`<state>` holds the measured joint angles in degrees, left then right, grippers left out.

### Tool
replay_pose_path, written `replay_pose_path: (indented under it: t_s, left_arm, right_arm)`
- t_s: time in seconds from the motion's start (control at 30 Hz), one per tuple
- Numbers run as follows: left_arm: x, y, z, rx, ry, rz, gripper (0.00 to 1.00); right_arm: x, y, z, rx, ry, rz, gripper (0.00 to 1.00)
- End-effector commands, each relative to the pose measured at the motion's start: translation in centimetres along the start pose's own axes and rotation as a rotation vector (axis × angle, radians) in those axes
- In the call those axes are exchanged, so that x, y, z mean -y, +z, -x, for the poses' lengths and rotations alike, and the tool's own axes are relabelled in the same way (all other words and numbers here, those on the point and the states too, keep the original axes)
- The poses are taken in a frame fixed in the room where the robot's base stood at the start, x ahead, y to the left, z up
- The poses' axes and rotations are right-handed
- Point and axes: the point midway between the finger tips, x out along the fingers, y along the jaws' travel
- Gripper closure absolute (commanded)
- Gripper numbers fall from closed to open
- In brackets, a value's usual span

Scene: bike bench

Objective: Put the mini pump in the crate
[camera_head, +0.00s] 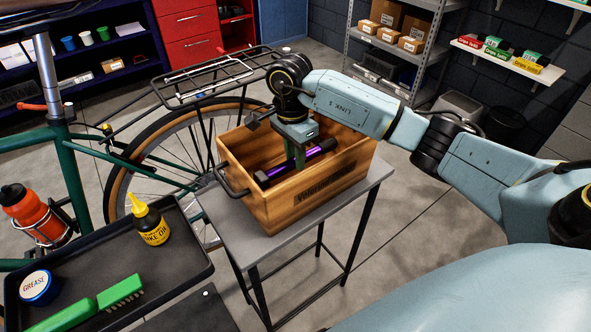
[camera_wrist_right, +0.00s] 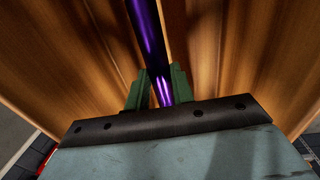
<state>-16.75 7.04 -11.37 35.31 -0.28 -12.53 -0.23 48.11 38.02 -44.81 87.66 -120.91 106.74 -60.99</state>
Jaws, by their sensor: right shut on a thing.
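The wooden crate (camera_head: 283,209) stands on a small grey table in the head view. The mini pump (camera_head: 284,172), a purple and black tube, is inside the crate's opening. My right gripper (camera_head: 299,160) reaches down into the crate and is shut on the pump. In the right wrist view the purple pump (camera_wrist_right: 150,45) runs between the green fingers of my right gripper (camera_wrist_right: 158,90), with wooden walls on both sides. Whether the pump touches the crate's floor cannot be told. My left gripper is not in view.
The small table (camera_head: 222,210) has thin black legs. At the left, a black tray (camera_head: 178,262) holds a yellow oil bottle (camera_head: 149,222), a grease tin (camera_head: 38,287) and a green brush (camera_head: 90,305). A green bicycle (camera_head: 85,190) stands behind.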

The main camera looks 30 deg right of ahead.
Motion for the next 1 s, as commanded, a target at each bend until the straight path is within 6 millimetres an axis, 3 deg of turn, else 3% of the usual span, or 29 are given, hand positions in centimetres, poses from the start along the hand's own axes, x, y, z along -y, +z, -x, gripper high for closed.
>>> replay_pose_path:
  t_s: [0.33, 0.73, 0.77, 0.9, 1.0]
  left_arm:
    - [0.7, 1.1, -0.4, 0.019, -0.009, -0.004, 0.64]
    - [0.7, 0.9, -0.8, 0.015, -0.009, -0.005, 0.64]
    - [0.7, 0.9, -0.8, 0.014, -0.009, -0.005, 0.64]
    - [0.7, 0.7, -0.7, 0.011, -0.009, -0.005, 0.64]
    - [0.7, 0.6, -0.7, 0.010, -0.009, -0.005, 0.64]
  right_arm:
    - [0.3, 0.0, -3.9, 0.002, 0.000, 0.000, 1.00]
    - [0.4, 0.0, -4.5, 0.000, -0.002, 0.001, 1.00]
    - [0.4, 0.0, -4.5, 0.000, -0.001, 0.001, 0.75]
    - [0.4, 0.0, -4.4, 0.000, -0.001, 0.001, 0.57]
    - [0.4, 0.0, -4.4, 0.000, -0.001, 0.001, 0.54]
